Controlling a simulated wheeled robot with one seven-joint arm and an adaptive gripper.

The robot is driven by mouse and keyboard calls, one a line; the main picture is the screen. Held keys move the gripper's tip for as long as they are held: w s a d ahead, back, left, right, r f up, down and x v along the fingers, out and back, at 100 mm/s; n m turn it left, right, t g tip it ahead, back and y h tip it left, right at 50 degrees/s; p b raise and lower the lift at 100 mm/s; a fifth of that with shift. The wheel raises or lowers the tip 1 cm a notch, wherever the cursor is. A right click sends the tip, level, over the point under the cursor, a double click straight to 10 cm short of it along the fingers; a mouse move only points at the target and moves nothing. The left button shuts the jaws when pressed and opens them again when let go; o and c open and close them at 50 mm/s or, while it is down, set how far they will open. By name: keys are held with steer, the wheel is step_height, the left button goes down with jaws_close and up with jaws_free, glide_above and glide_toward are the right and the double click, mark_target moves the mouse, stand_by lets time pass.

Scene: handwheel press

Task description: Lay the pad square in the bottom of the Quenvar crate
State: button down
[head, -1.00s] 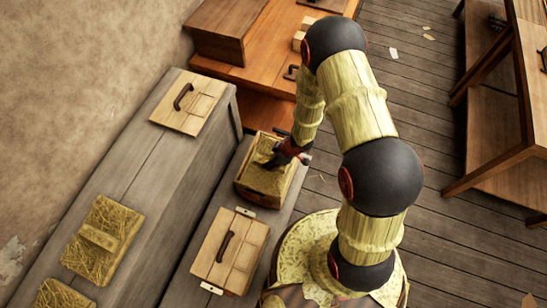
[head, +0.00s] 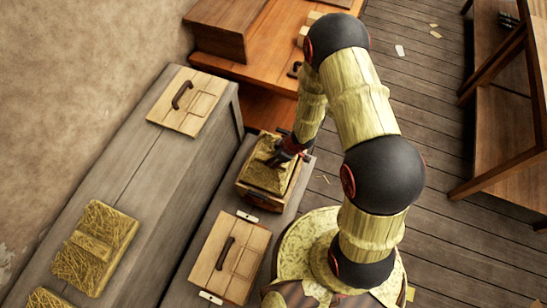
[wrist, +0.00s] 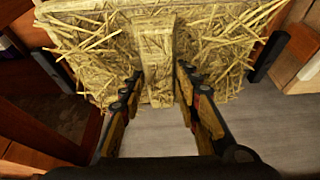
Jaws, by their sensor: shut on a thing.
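My gripper (head: 276,158) is shut on the raised rib of a straw pad (head: 262,178). In the wrist view the fingers (wrist: 157,88) stand on both sides of the rib, and the straw pad (wrist: 90,40) spreads to left and right. In the head view the pad is over an open wooden crate (head: 258,198) and roughly in line with its walls. The pad hides most of the crate's inside. I cannot tell whether the pad touches the crate or how high it is. No crate name is readable.
A lidded crate (head: 230,258) with a dark handle stands nearer. A grey bench (head: 140,160) on the left holds a wooden lid (head: 187,100) and another straw pad (head: 97,247). An orange wooden cabinet (head: 270,65) is behind. Open plank floor lies to the right.

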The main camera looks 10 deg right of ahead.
steer(key=shift+f+b, duration=7.45)
steer(key=shift+f, duration=0.25)
steer(key=shift+f+b, duration=0.65)
steer(key=shift+f, duration=0.45)
steer(key=c, duration=1.2)
jaws_free()
steer(key=shift+f, duration=0.1)
steer(key=shift+c, duration=0.2)
steer(key=v, duration=1.2)
steer(key=shift+p, duration=0.3)
